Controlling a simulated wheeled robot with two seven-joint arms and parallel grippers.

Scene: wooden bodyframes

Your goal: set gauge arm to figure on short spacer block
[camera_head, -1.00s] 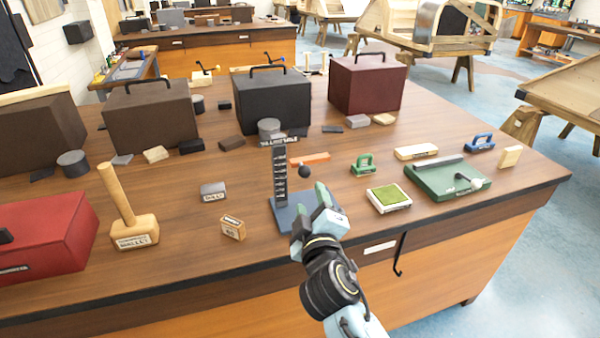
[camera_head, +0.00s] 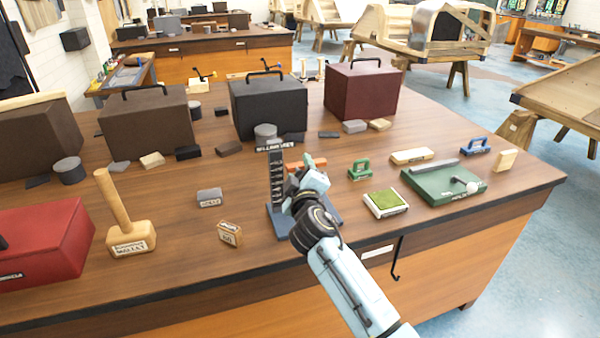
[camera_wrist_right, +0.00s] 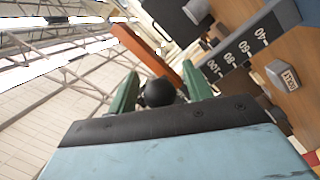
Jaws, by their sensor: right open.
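The gauge has a dark upright scale (camera_head: 277,180) on a blue base (camera_head: 281,222). Its orange arm (camera_head: 306,163) also shows in the right wrist view (camera_wrist_right: 146,46). In that view the arm's black ball knob (camera_wrist_right: 160,93) sits between the green fingers of my open right gripper (camera_wrist_right: 161,84); contact is unclear. The scale (camera_wrist_right: 238,52) shows 40, 60, 80 and 100 there. In the head view my right gripper (camera_head: 309,182) hides the knob. A grey labelled block (camera_head: 209,197) and a wooden labelled block (camera_head: 230,233) stand left of the gauge; their figures are not readable. My left gripper is out of view.
A wooden mallet (camera_head: 126,220) and a red box (camera_head: 45,238) are at the left. A green-topped block (camera_head: 385,203) and a green board (camera_head: 440,182) lie to the right. Large boxes with handles, such as a black one (camera_head: 270,107), stand behind. The front table strip is clear.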

